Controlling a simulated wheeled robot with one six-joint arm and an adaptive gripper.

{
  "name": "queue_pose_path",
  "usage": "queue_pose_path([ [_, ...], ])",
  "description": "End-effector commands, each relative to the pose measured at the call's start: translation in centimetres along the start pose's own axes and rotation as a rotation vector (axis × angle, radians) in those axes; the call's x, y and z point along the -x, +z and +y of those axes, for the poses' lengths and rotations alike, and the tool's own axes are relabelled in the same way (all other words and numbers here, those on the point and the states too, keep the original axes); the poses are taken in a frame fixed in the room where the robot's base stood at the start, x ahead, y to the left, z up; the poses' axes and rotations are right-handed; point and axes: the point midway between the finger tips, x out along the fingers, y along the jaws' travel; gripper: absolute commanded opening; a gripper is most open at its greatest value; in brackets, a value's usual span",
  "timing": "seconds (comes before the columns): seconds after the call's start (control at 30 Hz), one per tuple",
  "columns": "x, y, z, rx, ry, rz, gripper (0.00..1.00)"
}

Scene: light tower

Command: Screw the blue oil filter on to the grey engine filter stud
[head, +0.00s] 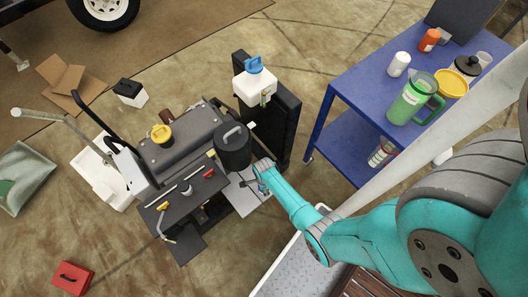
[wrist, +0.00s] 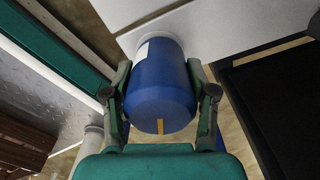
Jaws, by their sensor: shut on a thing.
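In the wrist view the blue oil filter (wrist: 160,88) lies between the two fingers of my gripper (wrist: 162,100), which is shut on its sides. A yellow mark shows on its near end and a pale label on its left side. Its far end has a pale rim close to a light grey panel; I cannot tell whether they touch. In the head view my gripper (head: 262,170) is at the right side of the grey engine (head: 182,143), beside a dark cylinder with a handle. The filter stud is not visible in either view.
A light grey plate (head: 245,196) lies below the gripper. A white bottle with a blue cap (head: 254,84) stands on a black stand behind it. A blue cart (head: 352,92) with a green jug (head: 412,100) is at the right. A red box (head: 72,278) is on the floor.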

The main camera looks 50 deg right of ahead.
Motion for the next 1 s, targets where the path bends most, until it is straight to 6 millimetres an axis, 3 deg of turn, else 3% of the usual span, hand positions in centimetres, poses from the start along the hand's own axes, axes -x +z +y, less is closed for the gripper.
queue_pose_path([
  [0.47, -0.04, 0.0, -0.01, -0.088, -0.001, 0.0, 0.08],
  [0.8, -0.16, -0.02, 0.01, -0.438, 0.0, 0.0, 0.08],
  [1.0, -0.19, -0.02, 0.03, -0.515, 0.0, 0.0, 0.08],
])
